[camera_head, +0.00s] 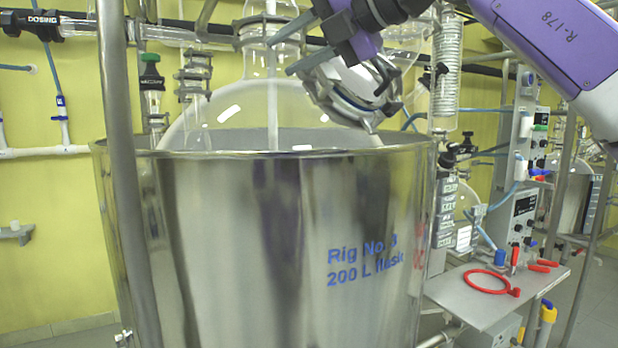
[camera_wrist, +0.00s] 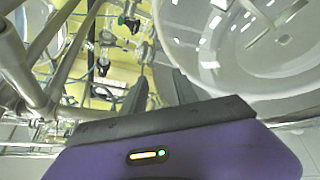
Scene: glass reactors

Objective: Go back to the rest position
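My gripper (camera_head: 280,57) is at the top of the head view, reaching in from the upper right. Its two dark fingers point left and are spread apart, with nothing seen between them. They appear in front of the neck of the big glass flask (camera_head: 235,112); I cannot tell the gap in depth. In the wrist view my gripper (camera_wrist: 160,74) also shows two separate fingers with an empty gap. The round glass of the flask (camera_wrist: 215,60) fills the right of that view.
The flask sits in a large steel vessel (camera_head: 230,240) marked "200 L flask". A steel post (camera_head: 120,180) stands at its left. Glass tubing and metal clamps crowd the back. A metal shelf (camera_head: 495,312) at right holds a red ring (camera_head: 487,281) and red-handled items. Some floor shows lower left.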

